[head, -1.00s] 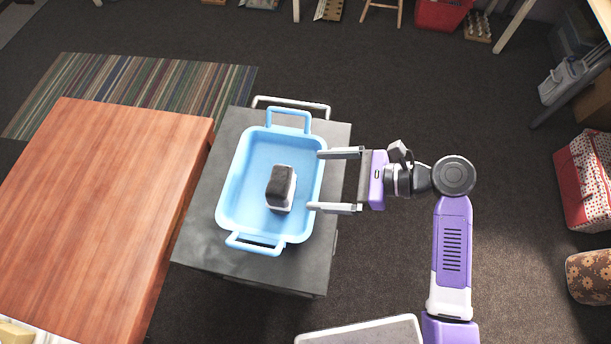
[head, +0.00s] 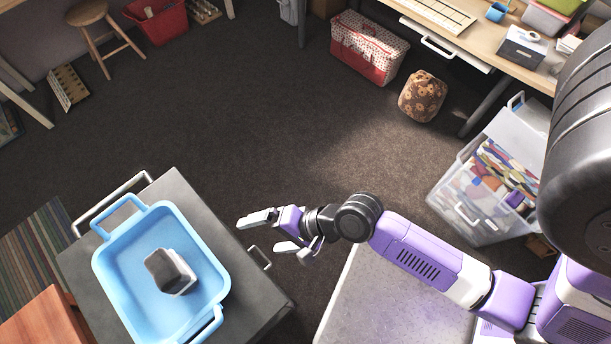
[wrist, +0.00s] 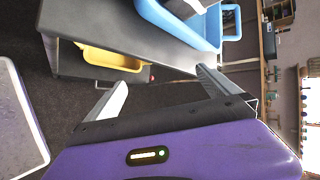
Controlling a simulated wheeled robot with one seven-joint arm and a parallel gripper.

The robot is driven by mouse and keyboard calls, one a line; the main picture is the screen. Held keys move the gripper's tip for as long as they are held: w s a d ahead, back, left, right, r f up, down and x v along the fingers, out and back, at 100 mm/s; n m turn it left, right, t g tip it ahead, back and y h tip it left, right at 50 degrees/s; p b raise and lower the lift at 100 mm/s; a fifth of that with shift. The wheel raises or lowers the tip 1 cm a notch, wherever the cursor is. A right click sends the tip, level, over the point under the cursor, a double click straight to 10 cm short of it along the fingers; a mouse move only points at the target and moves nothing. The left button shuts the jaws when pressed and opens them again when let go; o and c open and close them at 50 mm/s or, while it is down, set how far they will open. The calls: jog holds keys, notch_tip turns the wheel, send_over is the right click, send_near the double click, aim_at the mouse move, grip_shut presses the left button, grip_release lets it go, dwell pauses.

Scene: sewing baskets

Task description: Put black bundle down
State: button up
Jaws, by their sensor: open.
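The black bundle (head: 168,270), dark on top with a pale grey side, lies in the blue tray (head: 104,268). The tray has two handles and stands on a dark grey cart top (head: 253,283). My gripper (head: 263,233) is open and empty, to the right of the tray and apart from it, by the cart's edge. In the wrist view the fingers (wrist: 157,90) are spread with nothing between them. The blue tray (wrist: 203,30) shows at the top there, with a grey and dark thing in it, partly cut off.
A yellow drawer or bin (wrist: 112,59) shows in the cart's side. A clear bin of colourful fabric (head: 479,185) stands at right. A red spotted basket (head: 366,48) and a patterned pouf (head: 422,96) stand farther back. The carpet between is clear.

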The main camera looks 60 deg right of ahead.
jog(key=s+d+r+n+t+h, duration=0.2)
jog(key=s+d+r+n+h, duration=0.2)
jog(key=s+r+n, duration=0.3)
jog(key=s+r+n+t, duration=0.2)
jog(key=s+r+n, duration=0.1)
jog(key=r, duration=0.3)
jog(key=s+r+n+t, duration=0.2)
jog(key=s+r+n, duration=0.1)
jog(key=r+n, duration=0.3)
jog(key=shift+s+r, duration=0.3)
jog(key=shift+s, duration=0.05)
